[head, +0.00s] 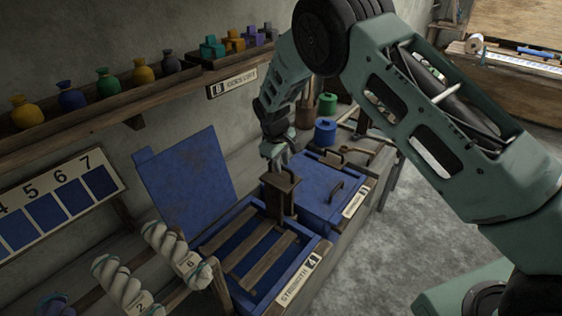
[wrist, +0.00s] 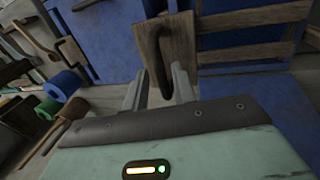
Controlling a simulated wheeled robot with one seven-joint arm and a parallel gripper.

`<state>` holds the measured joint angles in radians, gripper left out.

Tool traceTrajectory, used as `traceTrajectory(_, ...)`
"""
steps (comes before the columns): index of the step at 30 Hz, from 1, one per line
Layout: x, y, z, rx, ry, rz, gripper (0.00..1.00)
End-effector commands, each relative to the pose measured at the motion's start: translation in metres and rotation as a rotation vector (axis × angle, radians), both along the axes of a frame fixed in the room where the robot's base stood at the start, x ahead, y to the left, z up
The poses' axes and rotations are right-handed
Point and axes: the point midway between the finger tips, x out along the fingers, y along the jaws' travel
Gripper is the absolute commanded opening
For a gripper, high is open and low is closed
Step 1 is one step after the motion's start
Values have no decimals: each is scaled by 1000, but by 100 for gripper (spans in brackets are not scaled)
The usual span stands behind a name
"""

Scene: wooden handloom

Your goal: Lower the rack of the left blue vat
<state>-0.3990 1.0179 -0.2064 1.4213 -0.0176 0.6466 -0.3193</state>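The left blue vat (head: 262,298) stands open in the head view, its blue lid (head: 188,185) tilted up behind it. Its wooden slatted rack (head: 248,250) lies near rim height; its exact depth is hard to tell. A wooden upright with a dark handle (head: 281,184) rises at the rack's far right end. My gripper (head: 274,163) is just above that upright. In the wrist view, my gripper (wrist: 160,88) has its two fingers apart, with the dark handle (wrist: 153,55) between or just beyond the tips. Contact with the handle is unclear.
A closed blue vat (head: 325,190) with a lid handle stands to the right. Blue (head: 325,131) and green (head: 327,103) spools sit behind it. Twisted yarn skeins (head: 165,245) hang at the front left. A shelf of small jars (head: 68,97) runs along the wall. The floor at right is clear.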

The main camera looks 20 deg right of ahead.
Motion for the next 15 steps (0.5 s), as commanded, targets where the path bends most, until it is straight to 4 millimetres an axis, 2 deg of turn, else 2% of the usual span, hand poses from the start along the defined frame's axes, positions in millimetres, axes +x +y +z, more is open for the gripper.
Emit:
traceTrajectory(1,0,0,0,0,0,0,12)
traceTrajectory(2,0,0,0,0,0,0,4)
traceTrajectory(3,0,0,0,0,0,0,0)
traceTrajectory(10,0,0,-5,-1,1,0,0)
traceTrajectory(15,-1,0,-33,0,2,1,0)
